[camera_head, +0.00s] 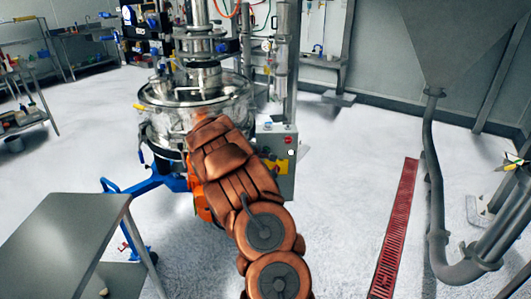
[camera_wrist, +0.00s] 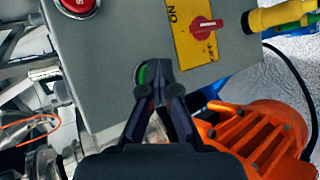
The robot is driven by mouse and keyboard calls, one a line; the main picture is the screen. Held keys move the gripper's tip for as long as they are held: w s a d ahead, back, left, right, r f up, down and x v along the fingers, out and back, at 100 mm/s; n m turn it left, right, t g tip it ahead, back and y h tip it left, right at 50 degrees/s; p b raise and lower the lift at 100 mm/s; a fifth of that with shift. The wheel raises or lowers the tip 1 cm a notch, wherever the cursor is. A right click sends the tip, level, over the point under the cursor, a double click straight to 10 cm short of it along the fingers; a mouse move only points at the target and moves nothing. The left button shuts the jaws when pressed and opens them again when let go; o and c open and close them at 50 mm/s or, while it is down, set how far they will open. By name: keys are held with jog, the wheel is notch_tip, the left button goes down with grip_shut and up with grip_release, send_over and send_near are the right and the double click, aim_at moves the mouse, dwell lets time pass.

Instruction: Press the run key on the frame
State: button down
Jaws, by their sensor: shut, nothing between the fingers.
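The grey control box (camera_wrist: 120,35) on the sifter's frame fills the upper middle of the wrist view. A green key (camera_wrist: 141,75) shows on its lower face, partly hidden by my fingers. My gripper (camera_wrist: 158,66) is shut and empty, its tips in front of the box, overlapping the right side of the green key. I cannot tell whether the tips touch it. In the head view the box (camera_head: 289,178) stands right of the steel sifter (camera_head: 165,122); my arm covers part of both and hides my gripper.
A red button (camera_wrist: 76,5) and a red rotary switch (camera_wrist: 205,27) on a yellow plate share the box face. An orange motor (camera_wrist: 262,135) lies below right, beside a yellow connector (camera_wrist: 280,16) and black cable. A grey table (camera_head: 65,240) stands at front left.

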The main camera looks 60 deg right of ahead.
jog(key=shift+a+b, duration=0.15)
jog(key=shift+b, duration=0.15)
jog(key=shift+s+a+b, duration=0.45)
jog(key=shift+a+b, duration=0.1)
jog(key=shift+b, duration=0.15)
jog(key=shift+f, duration=0.1)
jog(key=s+a+b, duration=0.1)
jog(key=a+b, duration=0.1)
jog(key=s+a+b, duration=0.2)
dwell(0.4)
dwell(0.8)
